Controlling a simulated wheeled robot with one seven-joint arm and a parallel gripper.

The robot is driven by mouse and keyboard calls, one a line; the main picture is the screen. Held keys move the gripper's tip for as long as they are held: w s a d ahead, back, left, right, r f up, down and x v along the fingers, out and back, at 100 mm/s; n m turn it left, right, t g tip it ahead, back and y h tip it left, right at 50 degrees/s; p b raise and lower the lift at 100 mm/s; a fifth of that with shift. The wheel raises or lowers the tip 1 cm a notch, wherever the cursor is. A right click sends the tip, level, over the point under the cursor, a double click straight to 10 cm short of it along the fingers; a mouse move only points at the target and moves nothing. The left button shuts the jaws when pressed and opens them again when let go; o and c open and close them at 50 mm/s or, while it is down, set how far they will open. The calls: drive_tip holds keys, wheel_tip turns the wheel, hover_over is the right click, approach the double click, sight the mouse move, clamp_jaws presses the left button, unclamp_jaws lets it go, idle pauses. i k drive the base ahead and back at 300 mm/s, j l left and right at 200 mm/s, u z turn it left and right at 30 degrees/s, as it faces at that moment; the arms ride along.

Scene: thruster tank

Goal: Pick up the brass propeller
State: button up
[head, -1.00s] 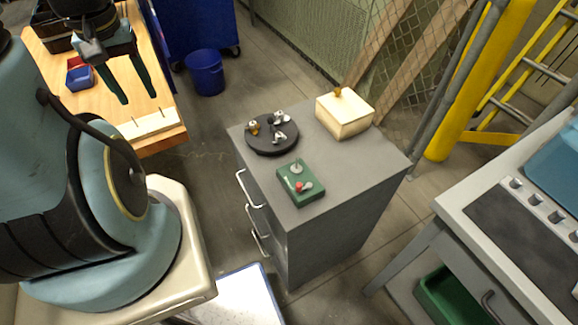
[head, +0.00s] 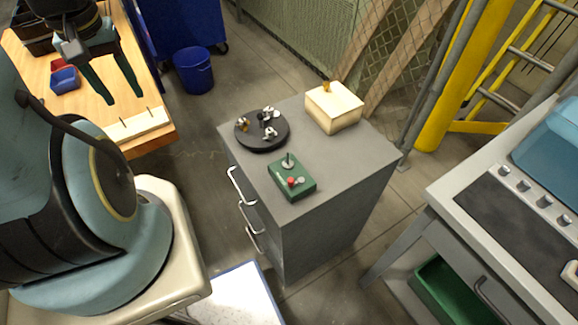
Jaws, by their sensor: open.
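A round black turntable (head: 264,146) sits on the grey cabinet top and carries several small metal pieces. A green control box (head: 293,190) with a small lever and a red button is in front of the turntable. My gripper (head: 126,99) is open and empty, fingers down, over the wooden bench at upper left, well away from the turntable.
A cream box (head: 334,114) with a brass-coloured knob stands at the cabinet's back right. The wooden bench (head: 88,98) holds small bins. A blue bucket (head: 193,71) stands behind. A grey workstation (head: 470,215) is at right. Floor shows between bench and cabinet.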

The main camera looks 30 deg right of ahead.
sight(243, 125)
drive_tip(key=k+l+u, duration=0.85)
drive_tip(key=u, duration=0.15)
